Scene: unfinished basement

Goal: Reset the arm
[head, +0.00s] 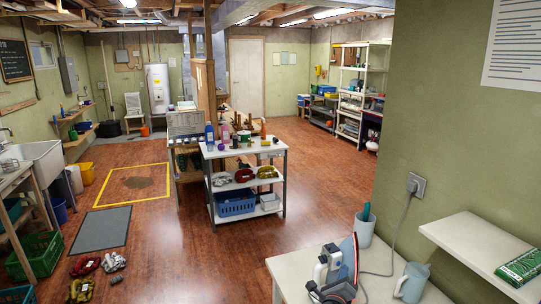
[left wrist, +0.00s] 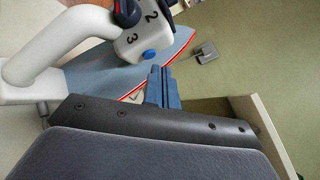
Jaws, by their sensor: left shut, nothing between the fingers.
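My left gripper (left wrist: 160,74) is shut and empty in the left wrist view, with its blue fingers together in front of the dark palm. Just beyond the fingers is a clothes iron (left wrist: 95,85) with a white handle, a numbered dial and a blue-grey soleplate edged in red. I cannot tell whether the fingers touch it. In the head view the iron (head: 350,259) stands on its heel on the white table (head: 289,265) at the lower right. I cannot make out my left gripper clearly there. My right gripper is not in view.
A grey mug (head: 411,282) and a cup (head: 364,229) stand on the table near the iron. A cord runs up to the wall outlet (head: 417,185). A wall shelf (head: 478,246) juts out at right.

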